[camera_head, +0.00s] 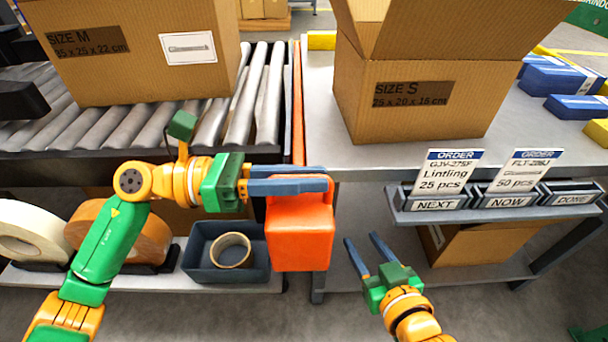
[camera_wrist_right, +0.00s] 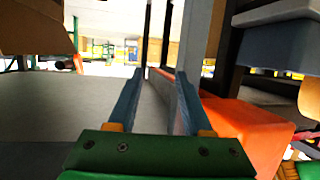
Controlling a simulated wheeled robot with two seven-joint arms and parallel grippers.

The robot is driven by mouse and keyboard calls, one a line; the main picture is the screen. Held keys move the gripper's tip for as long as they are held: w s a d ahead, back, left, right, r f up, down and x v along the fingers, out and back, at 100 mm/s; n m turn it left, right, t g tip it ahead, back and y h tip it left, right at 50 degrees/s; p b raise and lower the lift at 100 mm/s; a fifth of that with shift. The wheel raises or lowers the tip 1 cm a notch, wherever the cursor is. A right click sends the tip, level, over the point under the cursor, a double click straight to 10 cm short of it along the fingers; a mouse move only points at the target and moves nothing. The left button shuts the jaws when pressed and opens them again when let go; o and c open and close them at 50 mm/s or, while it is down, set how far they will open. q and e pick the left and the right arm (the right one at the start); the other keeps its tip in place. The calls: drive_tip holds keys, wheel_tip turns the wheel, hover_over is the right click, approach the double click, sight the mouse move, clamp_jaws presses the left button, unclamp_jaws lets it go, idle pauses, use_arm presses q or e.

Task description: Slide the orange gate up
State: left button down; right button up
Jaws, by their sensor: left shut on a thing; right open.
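The orange gate (camera_head: 301,240) hangs at the front, between the roller conveyor and the grey table, below their top surfaces. Its orange face also shows at the lower right of the right wrist view (camera_wrist_right: 250,130). My left gripper (camera_head: 320,178) reaches in from the left, with its blue fingers shut on the top part of the gate. The fingers hide the part they grip. My right gripper (camera_head: 362,254) is open and empty, to the right of the gate and apart from it. Its blue fingers also show in the right wrist view (camera_wrist_right: 160,95).
A size M box (camera_head: 130,50) stands on the roller conveyor (camera_head: 245,100). A size S box (camera_head: 425,95) stands on the grey table (camera_head: 500,125). Order cards (camera_head: 447,172) stand on a rack at right. A dark bin (camera_head: 200,268) and tape rolls (camera_head: 20,230) sit lower left.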

idle(0.8)
use_arm(q)
wheel_tip(320, 180, up, 2)
drive_tip(key=shift+r+p, duration=0.1)
drive_tip(key=shift+p, duration=0.65)
wheel_tip(320, 180, up, 3)
drive_tip(key=shift+r+p, duration=0.2)
drive_tip(key=shift+p, duration=0.85)
use_arm(e)
drive_tip(key=s+d+f+g+h, duration=0.2)
drive_tip(key=s+d+f+g, duration=0.2)
drive_tip(key=s+f+g, duration=0.6)
drive_tip(key=s+f, duration=0.3)
drive_tip(key=s, duration=0.1)
drive_tip(key=shift+d+f+m+g+h, duration=0.15)
drive_tip(key=shift+f+m+g+h, duration=0.15)
drive_tip(key=shift+g, duration=0.1)
use_arm(q)
drive_tip(key=c, duration=0.8)
unclamp_jaws()
drive_tip(key=shift+c, duration=0.2)
drive_tip(key=shift+a+f, duration=0.1)
drive_tip(key=a, duration=0.7)
use_arm(e)
drive_tip(key=shift+r, duration=0.1)
